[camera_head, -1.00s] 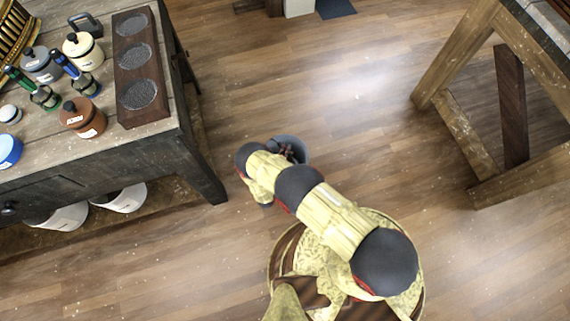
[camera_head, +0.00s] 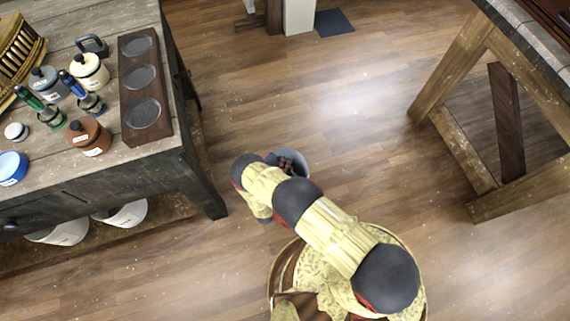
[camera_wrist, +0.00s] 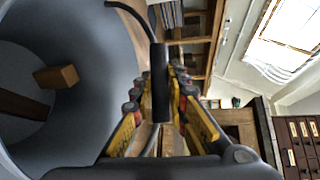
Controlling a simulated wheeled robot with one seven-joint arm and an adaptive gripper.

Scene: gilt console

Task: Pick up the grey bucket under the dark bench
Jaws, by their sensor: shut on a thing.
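The grey bucket (camera_head: 304,158) is in the head view, off to the right of the dark bench (camera_head: 196,168), partly covered by my arm. Small brownish things show inside it. In the wrist view the bucket (camera_wrist: 105,85) fills the left side, with wooden block-like pieces inside. Its thin wire handle carries a dark cylindrical grip (camera_wrist: 160,85). My gripper (camera_wrist: 160,105) has its yellow fingers on both sides of this grip and is shut on it. The fingers are hidden in the head view. How high the bucket is above the floor is hard to tell.
White buckets (camera_head: 122,214) stand on the bench's low shelf. Jars and a dark wooden tray (camera_head: 165,128) are on its top. A wooden table (camera_head: 447,75) stands at the right. A dark mat (camera_head: 335,22) lies farther back.

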